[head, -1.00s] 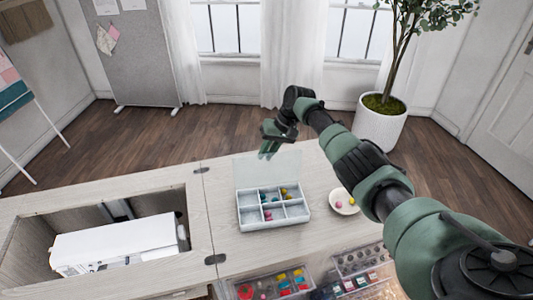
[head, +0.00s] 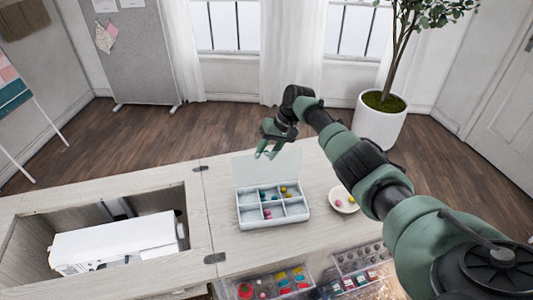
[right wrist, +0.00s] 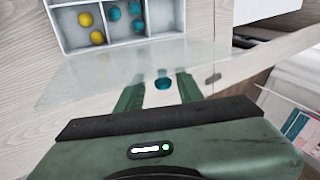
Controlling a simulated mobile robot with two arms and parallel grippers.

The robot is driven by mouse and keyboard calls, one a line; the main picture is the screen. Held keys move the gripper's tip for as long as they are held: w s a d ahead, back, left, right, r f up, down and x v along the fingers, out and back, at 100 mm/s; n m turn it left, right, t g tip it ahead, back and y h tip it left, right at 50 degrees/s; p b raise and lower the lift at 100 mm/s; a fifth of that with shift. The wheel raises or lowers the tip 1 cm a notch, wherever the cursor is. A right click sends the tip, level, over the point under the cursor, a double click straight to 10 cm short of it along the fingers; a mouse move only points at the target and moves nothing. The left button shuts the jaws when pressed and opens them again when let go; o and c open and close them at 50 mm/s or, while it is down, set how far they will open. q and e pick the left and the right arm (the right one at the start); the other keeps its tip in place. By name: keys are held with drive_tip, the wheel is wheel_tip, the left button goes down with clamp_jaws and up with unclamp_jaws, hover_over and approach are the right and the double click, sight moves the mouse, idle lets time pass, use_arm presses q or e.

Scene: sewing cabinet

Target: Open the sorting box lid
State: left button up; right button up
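The sorting box (head: 273,224) sits on the cabinet top, its compartments holding yellow and teal or blue beads. Its translucent lid (head: 262,168) stands raised at the far side of the box. In the right wrist view the lid (right wrist: 100,75) shows as a clear sheet, with the box (right wrist: 160,45) beyond it. My right gripper (head: 267,153) is just above the lid's upper edge. Its two fingers (right wrist: 159,90) are apart; a small teal round thing shows between them, and I cannot tell how near it is. My left gripper is not in view.
A white dish (head: 343,200) with small beads stands right of the box. Clear trays (head: 275,286) of coloured items lie in front. A white machine (head: 115,245) lies in the cabinet opening at left. The cabinet top left of the box is clear.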

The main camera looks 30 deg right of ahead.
drive_tip(key=b+v, duration=0.1)
drive_tip(key=v, duration=0.6)
drive_tip(key=shift+d+r, duration=0.15)
drive_tip(key=shift+r, duration=0.15)
